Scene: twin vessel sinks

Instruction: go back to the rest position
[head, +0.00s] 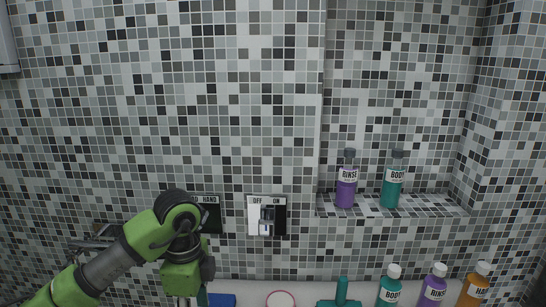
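My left arm comes in from the lower left. Its gripper (185,298) points down at the bottom edge, in front of the tiled wall. The fingertips are cut off by the frame, so I cannot tell whether it is open or shut, or whether it holds anything. A teal sliver (202,297) shows right beside it. My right gripper is not in view.
A switch panel (253,218) marked OFF and ON is on the wall. A purple bottle (346,188) and a teal bottle (391,188) stand on the niche ledge (432,205). Several bottles, a blue item (221,300) and a pink-rimmed round item (281,299) line the bottom edge.

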